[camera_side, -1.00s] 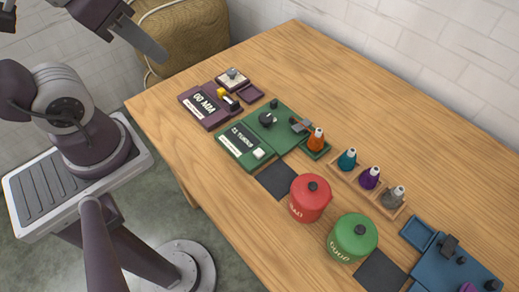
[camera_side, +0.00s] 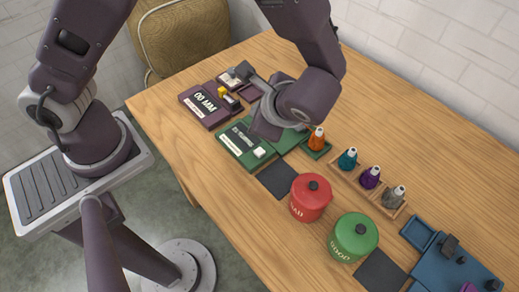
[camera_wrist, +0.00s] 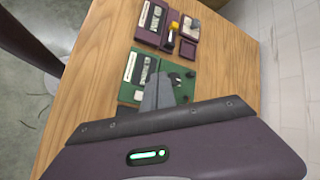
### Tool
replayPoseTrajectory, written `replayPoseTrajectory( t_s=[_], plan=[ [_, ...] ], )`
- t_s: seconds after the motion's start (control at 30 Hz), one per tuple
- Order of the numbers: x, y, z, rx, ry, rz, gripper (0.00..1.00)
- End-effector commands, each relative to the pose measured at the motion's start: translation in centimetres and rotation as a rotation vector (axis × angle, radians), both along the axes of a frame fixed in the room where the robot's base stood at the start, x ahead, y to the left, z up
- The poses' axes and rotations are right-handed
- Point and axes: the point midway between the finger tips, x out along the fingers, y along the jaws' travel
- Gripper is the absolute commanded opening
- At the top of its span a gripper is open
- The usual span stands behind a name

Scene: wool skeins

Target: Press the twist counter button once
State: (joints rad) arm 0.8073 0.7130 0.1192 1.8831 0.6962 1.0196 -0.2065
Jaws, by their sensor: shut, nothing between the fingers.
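The green twist counter (camera_side: 233,147) lies on the table, its display marked in turns. Its white button (camera_side: 259,153) is at the right front corner of the panel in the side view. In the wrist view the counter (camera_wrist: 124,92) lies beyond my fingers, with the small white button (camera_wrist: 138,95) left of them. My gripper (camera_side: 262,130) is above the counter's right part and hides some of it. In the wrist view its fingers (camera_wrist: 164,80) are closed together, empty, and overlap the counter's panel. I cannot tell how high the tips are above it.
A purple device (camera_side: 205,112) with a display sits behind the counter. An orange skein cone (camera_side: 317,140) stands right of it, then a wooden rack (camera_side: 372,192) with three cones. Red (camera_side: 311,200) and green (camera_side: 352,240) lidded pots stand at the front. The table's back right is clear.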

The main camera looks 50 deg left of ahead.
Motion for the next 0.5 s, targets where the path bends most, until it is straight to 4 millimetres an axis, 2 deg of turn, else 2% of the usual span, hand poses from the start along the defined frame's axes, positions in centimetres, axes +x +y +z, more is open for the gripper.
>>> replayPoseTrajectory(
  t_s=[0.03, 0.13, 0.5],
  plan=[
    [0.1, -0.4, -1.0, 0.032, 0.007, -0.034, 0.00],
    [0.4, -0.8, -2.0, 0.068, 0.011, -0.075, 0.00],
    [0.4, -0.8, -2.4, 0.076, 0.013, -0.080, 0.00]
  ],
)
